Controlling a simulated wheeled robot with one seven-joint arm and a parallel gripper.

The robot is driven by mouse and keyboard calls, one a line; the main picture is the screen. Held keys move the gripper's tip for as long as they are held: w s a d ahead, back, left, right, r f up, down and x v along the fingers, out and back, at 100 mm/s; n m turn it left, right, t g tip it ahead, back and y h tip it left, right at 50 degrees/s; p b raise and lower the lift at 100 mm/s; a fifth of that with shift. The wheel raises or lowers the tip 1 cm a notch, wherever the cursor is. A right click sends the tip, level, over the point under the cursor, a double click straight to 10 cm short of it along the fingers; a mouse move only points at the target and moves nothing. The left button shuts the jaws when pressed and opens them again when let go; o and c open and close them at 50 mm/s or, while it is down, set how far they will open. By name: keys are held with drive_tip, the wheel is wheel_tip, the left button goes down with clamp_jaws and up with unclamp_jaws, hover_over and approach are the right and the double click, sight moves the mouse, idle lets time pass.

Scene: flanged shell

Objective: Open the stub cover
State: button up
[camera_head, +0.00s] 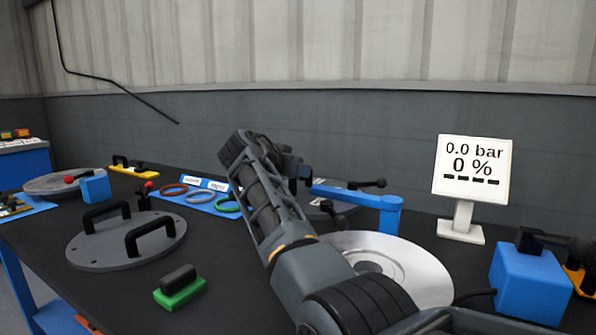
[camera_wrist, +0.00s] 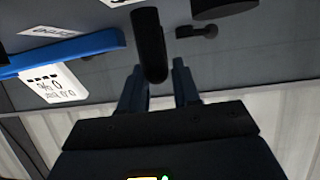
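The stub cover seems to be the dark grey disc (camera_head: 322,211) under the blue swing arm (camera_head: 352,193), partly hidden behind my arm. A black handle (camera_head: 367,183) shows above the blue arm, and a black knob (camera_head: 336,218) is by the disc. In the wrist view, my gripper (camera_wrist: 160,78) has its two fingers apart and looks empty. A black rounded bar (camera_wrist: 149,45) shows in front of the fingers, nearer the left one; contact cannot be told. The blue arm (camera_wrist: 70,50) lies left there. In the head view my gripper is mostly hidden behind my arm.
A silver flange (camera_head: 405,265) lies beneath my arm. A display (camera_head: 473,166) reads 0.0 bar, 0 %. A grey plate with two handles (camera_head: 115,246), a green block (camera_head: 181,291), coloured rings (camera_head: 198,196) and a blue box (camera_head: 530,283) stand on the dark table.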

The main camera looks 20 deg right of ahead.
drive_tip(key=shift+o, duration=1.4)
drive_tip(key=shift+v, duration=3.85)
drive_tip(key=shift+s, duration=0.1)
